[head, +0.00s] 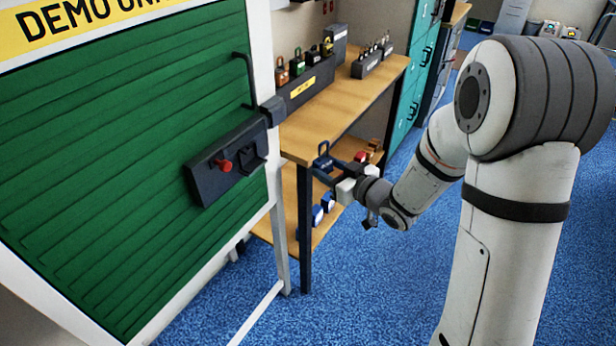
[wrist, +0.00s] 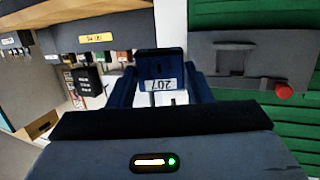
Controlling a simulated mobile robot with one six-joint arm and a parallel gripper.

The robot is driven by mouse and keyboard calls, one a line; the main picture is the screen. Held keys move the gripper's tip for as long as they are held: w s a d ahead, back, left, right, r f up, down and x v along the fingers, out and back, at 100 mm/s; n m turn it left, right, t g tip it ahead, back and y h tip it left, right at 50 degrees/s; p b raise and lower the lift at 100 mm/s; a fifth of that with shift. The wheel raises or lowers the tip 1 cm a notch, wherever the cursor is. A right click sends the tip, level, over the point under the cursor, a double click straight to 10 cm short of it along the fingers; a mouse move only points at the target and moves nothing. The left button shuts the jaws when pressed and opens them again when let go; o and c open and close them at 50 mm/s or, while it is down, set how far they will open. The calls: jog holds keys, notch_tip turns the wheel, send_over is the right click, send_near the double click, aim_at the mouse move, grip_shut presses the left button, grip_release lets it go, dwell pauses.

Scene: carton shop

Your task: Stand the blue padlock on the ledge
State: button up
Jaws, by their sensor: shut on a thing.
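The blue padlock (head: 322,160) is held in my gripper (head: 329,166), upright with its shackle up, in front of the wooden bench's near corner. In the wrist view the padlock (wrist: 160,68) sits between the two fingers and bears the number 207, which reads upside down. A dark ledge with a yellow label (head: 308,88) runs along the back of the bench top, and several padlocks stand on it. The ledge also shows upside down in the wrist view (wrist: 120,27). The padlock is apart from the ledge.
A green shutter (head: 120,130) with a dark latch box (head: 215,170) and red knob stands close on the left. A second dark block (head: 366,66) with small locks is farther right on the bench (head: 345,98). The lower shelf holds blue and red items. The bench front is bare.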

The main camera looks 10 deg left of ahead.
jog(key=s+a+r+n+g+y, duration=0.3)
jog(key=s+a+r+n+g, duration=0.15)
jog(key=s, duration=0.25)
jog(key=b+x, duration=0.1)
jog(key=x, duration=0.7)
jog(key=shift+f+m, duration=0.2)
jog(key=shift+m, duration=0.25)
jog(key=shift+w+a+h+b, duration=0.3)
jog(key=shift+w+a, duration=0.1)
jog(key=shift+a, duration=0.25)
dwell(0.6)
jog(key=shift+w+a, duration=0.25)
jog(key=shift+a, duration=0.4)
jog(key=shift+r+t+x, duration=0.1)
jog(key=shift+t+x, duration=0.05)
jog(key=shift+x, duration=0.4)
jog(key=shift+r+t+x, duration=0.1)
jog(key=shift+r+x, duration=0.05)
jog(key=shift+x, duration=0.4)
dwell(1.3)
jog(key=shift+f+b, duration=0.2)
jog(key=shift+b, duration=0.1)
dwell(0.5)
jog(key=o, duration=1)
